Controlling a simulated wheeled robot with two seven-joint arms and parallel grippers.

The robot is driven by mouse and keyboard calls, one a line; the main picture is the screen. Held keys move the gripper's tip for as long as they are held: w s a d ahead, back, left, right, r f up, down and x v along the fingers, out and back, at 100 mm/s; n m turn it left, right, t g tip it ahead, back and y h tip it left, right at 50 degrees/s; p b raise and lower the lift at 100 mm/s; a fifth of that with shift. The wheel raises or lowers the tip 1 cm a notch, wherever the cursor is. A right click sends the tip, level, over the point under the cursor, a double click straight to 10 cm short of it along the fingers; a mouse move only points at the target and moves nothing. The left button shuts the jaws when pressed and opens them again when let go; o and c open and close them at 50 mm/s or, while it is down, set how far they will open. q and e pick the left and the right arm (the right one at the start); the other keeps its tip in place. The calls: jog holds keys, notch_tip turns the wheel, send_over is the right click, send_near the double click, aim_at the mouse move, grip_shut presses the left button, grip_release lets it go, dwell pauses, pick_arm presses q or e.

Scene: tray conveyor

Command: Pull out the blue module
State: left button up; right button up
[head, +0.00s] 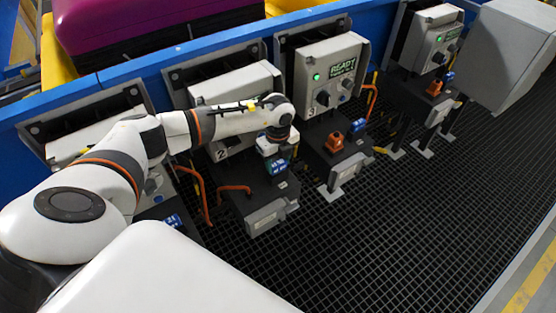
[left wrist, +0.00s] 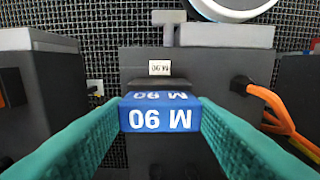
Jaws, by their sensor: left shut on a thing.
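The blue module (left wrist: 160,116) is marked "M 90", upside down in the left wrist view. The two teal fingers of my left gripper (left wrist: 160,128) press on its left and right sides. It sits against a dark box (left wrist: 145,63); I cannot tell how deep it is seated. In the head view my left gripper (head: 275,155) reaches down at station 2, and the blue module (head: 278,168) shows just below it on the dark unit. My right gripper is not in view.
Other blue modules show at the neighbouring stations, left (head: 173,221) and right (head: 357,125). Orange cables (head: 236,188) run beside the dark unit, also right of the module in the left wrist view (left wrist: 270,100). A grey control box (head: 330,75) reads "READY". Black grating (head: 370,240) is open in front.

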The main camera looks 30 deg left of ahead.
aim_at(278, 163)
pick_arm(q)
jog(key=shift+r+p, duration=1.45)
jog(key=shift+r, duration=0.5)
jog(key=shift+r+p, duration=0.3)
jog(key=shift+r, duration=0.1)
jog(key=shift+r, duration=0.15)
notch_tip(278, 163, up, 4)
jog(key=p, duration=0.3)
